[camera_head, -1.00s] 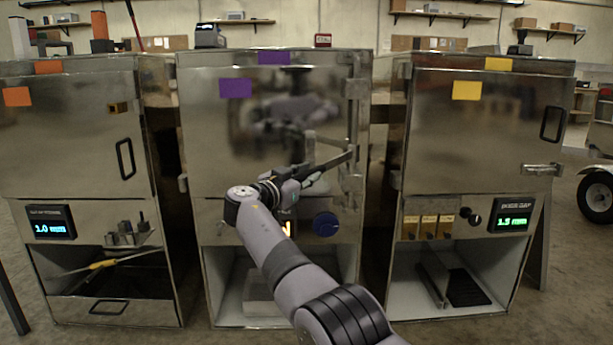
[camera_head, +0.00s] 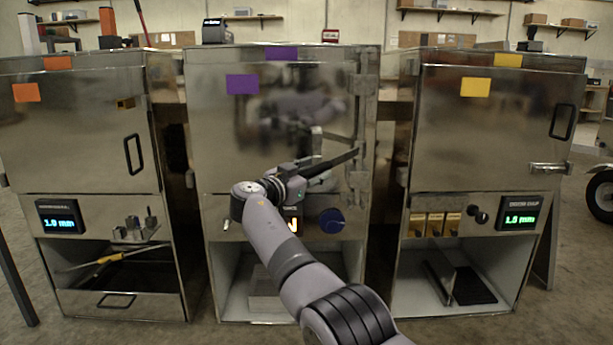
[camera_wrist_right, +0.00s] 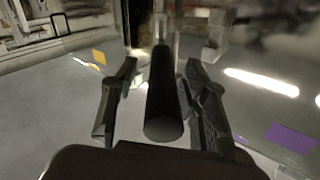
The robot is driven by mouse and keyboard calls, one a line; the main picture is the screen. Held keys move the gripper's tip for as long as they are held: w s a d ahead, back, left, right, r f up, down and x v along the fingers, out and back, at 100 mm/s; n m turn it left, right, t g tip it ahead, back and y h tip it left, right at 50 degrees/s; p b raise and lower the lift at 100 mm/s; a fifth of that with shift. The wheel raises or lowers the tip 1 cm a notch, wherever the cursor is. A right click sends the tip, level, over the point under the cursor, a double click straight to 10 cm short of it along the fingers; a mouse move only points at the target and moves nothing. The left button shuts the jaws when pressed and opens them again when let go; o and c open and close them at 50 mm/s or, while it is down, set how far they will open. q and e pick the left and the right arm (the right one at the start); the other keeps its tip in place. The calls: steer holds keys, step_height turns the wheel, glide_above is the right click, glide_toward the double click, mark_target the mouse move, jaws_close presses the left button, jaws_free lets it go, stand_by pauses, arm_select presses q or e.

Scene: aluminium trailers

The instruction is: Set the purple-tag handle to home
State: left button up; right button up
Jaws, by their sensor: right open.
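The purple-tag cabinet (camera_head: 225,130) stands in the middle, with purple tags (camera_head: 242,84) on its front. Its dark bar handle (camera_head: 342,159) slants up to the right, towards a metal fitting at the right edge of the door. My right gripper (camera_head: 318,176) is at the handle's lower left end. In the right wrist view, the handle (camera_wrist_right: 163,110) lies between the two separated fingers of my right gripper (camera_wrist_right: 160,72), with visible gaps on both sides. Part of the handle's near end is hidden in the head view. My left gripper is out of view.
An orange-tag cabinet (camera_head: 75,130) stands on the left and a yellow-tag cabinet (camera_head: 480,130) on the right. Narrow gaps separate the cabinets.

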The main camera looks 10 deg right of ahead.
steer(key=v, duration=0.7)
steer(key=shift+s, duration=0.1)
